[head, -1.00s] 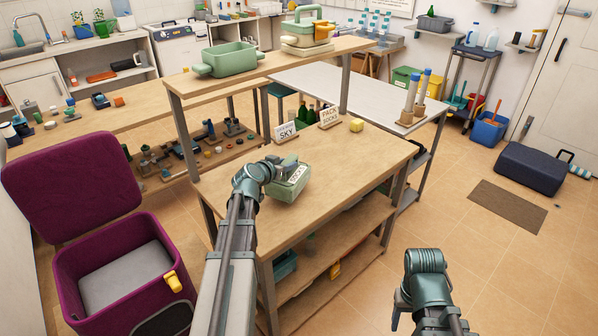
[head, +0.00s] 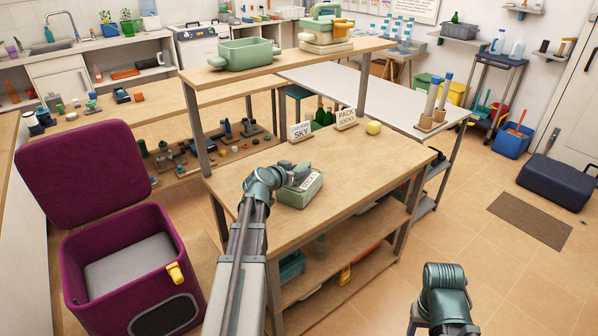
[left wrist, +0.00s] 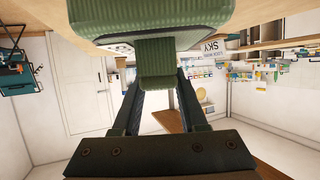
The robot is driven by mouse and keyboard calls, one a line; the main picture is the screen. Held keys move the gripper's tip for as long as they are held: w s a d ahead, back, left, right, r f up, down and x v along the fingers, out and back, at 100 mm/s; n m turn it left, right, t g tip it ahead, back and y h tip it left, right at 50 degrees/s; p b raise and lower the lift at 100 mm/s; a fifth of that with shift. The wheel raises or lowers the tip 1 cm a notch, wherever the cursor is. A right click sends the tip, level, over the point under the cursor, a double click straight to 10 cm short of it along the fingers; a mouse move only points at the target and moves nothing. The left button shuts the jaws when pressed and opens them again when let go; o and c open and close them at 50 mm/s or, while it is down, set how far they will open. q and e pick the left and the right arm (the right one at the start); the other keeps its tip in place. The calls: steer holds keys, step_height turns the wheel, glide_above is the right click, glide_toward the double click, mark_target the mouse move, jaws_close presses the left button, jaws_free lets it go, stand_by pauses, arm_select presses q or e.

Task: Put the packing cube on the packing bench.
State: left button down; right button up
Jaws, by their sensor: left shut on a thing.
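The packing cube (head: 299,190) is a green box with a white label reading SOCKS. It sits at the front left part of the wooden packing bench (head: 345,182), upright; I cannot tell if it fully rests there. My left gripper (head: 290,176) reaches it from the left and is shut on it. In the left wrist view, the cube (left wrist: 150,18) fills the top, and its green strap-like handle (left wrist: 157,82) lies between my fingertips (left wrist: 158,88). My right gripper (head: 443,300) hangs low at the bottom right, off the bench; its fingers are not clear.
Two signs, SKY (head: 301,131) and PACK SOCKS (head: 346,118), stand at the bench's back with a yellow block (head: 373,127). A raised shelf (head: 290,66) bears a green tub (head: 249,54). An open purple case (head: 130,270) stands left. The bench's right half is clear.

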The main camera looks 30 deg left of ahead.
arm_select(q)
steer(key=shift+c, duration=2.2)
jaws_free()
steer(key=shift+r, duration=0.2)
steer(key=p+v, duration=0.5)
steer(key=v, duration=0.7)
steer(key=shift+f, duration=0.1)
